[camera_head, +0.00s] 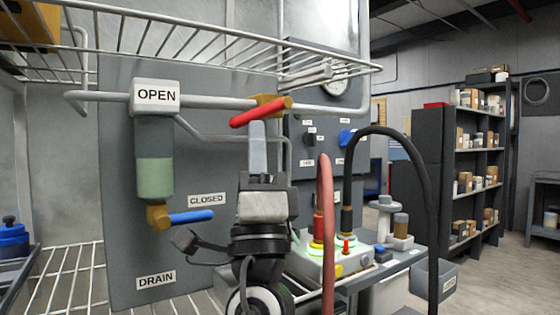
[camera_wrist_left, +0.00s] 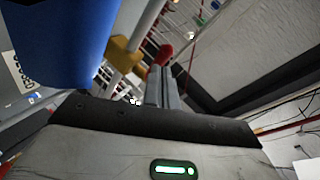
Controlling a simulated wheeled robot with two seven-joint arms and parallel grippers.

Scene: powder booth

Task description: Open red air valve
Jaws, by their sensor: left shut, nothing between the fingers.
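The red valve handle (camera_head: 258,112) sits on a brass valve body (camera_head: 275,102) on the grey horizontal pipe. The handle runs at a slight tilt near the pipe's line, its left end lower. My left gripper (camera_head: 257,128) points upward with its fingers shut and empty, tips just below the handle; I cannot tell if they touch. In the left wrist view the shut fingers (camera_wrist_left: 162,72) reach toward the red handle end (camera_wrist_left: 163,52), with the brass body (camera_wrist_left: 125,54) beside it. An "OPEN" label (camera_head: 156,96) is left on the pipe; "CLOSED" (camera_head: 207,200) is lower on the panel. My right gripper is not in view.
A blue-handled drain valve (camera_head: 190,216) hangs under the filter bowl (camera_head: 155,178); its blue handle looms close in the left wrist view (camera_wrist_left: 65,40). A wire shelf (camera_head: 200,40) spans above. A red hose (camera_head: 327,230) and black cable (camera_head: 425,180) stand at right.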

